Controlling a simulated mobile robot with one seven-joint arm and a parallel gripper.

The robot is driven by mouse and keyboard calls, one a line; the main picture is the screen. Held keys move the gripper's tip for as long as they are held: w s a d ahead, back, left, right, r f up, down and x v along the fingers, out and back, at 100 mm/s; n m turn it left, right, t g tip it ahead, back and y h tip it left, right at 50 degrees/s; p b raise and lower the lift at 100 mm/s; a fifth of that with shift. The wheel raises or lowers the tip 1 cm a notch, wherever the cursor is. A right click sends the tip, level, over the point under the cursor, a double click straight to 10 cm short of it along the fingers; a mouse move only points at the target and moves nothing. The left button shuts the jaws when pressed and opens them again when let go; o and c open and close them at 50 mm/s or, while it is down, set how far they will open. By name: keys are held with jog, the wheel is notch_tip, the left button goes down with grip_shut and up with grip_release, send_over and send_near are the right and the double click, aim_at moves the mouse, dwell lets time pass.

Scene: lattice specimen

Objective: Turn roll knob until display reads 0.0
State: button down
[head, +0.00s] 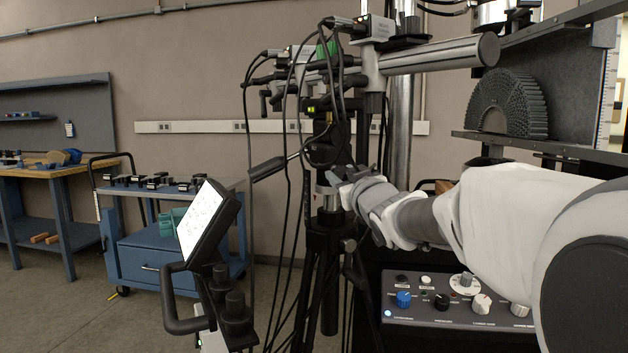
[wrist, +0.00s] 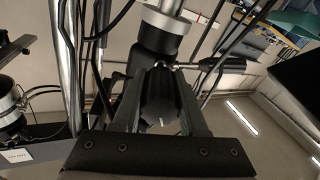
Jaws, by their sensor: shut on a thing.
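My gripper (head: 340,180) is at the head of the black tripod (head: 330,250) in the head view. In the wrist view its two dark fingers (wrist: 161,78) stand either side of a black ribbed knob (wrist: 161,103) and are shut on it. A short white mark shows on the knob's near end. In the head view I cannot make out the knob apart from the gripper and tripod head. A small green-lit display (head: 311,110) sits on the tripod head; its reading is too small to tell.
A tilted white screen (head: 205,215) on a black stand is at front left, its text unreadable. Black cables hang beside the tripod. A control panel with several knobs (head: 455,300) lies below my arm. A blue cart (head: 150,255) stands behind left.

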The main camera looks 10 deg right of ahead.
jog(key=shift+r+n, duration=0.15)
jog(key=shift+n, duration=0.15)
jog(key=shift+c, duration=2.2)
grip_release()
jog(key=s+d+f+p, duration=0.2)
jog(key=s+p, duration=0.1)
jog(key=s, duration=1.4)
jog(key=shift+d, duration=0.15)
